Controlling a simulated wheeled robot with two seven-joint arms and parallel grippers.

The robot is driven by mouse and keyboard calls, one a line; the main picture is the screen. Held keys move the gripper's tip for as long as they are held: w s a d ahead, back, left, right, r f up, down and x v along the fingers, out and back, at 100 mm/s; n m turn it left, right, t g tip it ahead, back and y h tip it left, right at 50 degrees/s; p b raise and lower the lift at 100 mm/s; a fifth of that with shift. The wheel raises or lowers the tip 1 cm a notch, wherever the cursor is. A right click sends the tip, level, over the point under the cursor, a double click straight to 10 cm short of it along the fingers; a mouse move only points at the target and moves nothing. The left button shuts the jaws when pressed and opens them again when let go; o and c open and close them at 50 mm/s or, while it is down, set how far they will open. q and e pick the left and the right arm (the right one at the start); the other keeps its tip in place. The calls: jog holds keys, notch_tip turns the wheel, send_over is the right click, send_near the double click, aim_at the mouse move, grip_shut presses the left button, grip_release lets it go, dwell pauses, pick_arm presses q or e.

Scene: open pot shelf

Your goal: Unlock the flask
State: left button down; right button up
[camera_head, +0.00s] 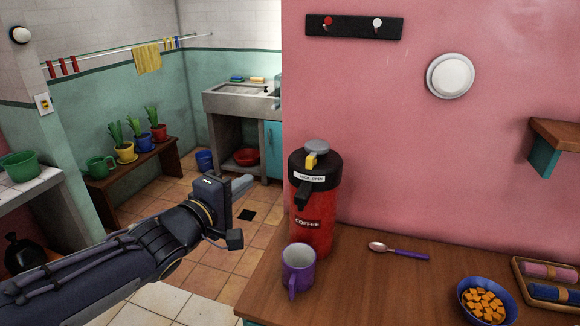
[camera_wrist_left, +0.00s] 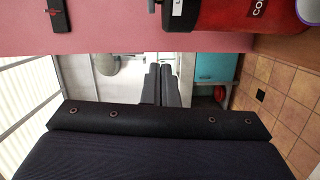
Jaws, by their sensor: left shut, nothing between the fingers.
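The flask (camera_head: 311,235) is a red coffee dispenser with a black top, standing upright on the wooden counter. A yellow tab (camera_head: 310,161) sits on its top beside a grey cap (camera_head: 316,146), above a white label that seems to have lock markings. In the left wrist view the flask (camera_wrist_left: 222,14) shows only in part, along the top edge; its yellow tab is out of frame. My left gripper (camera_head: 246,181) is shut and empty, left of the flask's upper part and apart from it. Its closed fingers (camera_wrist_left: 160,82) also show in the left wrist view.
A purple mug (camera_head: 299,265) stands just in front of the flask. A spoon (camera_head: 399,250), a blue bowl (camera_head: 484,303) of orange cubes and a tray (camera_head: 518,277) with rolled cloths lie to the right. The pink wall (camera_head: 380,150) rises behind. Open floor lies left of the counter.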

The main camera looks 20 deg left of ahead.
aim_at(294, 165)
pick_arm(q)
jog(key=shift+w+d+r+h, duration=0.3)
jog(key=shift+d+h, duration=0.1)
jog(key=shift+h, duration=0.2)
jog(key=shift+w+d+b, duration=0.55)
jog(key=shift+w+d, duration=0.6)
jog(key=shift+w, duration=0.4)
jog(key=shift+w+d+b, duration=0.55)
jog(key=shift+w+d, duration=0.55)
jog(key=shift+w, duration=0.45)
jog(key=shift+w+d+b, duration=0.55)
jog(key=shift+w+d, duration=0.6)
jog(key=shift+w, duration=0.4)
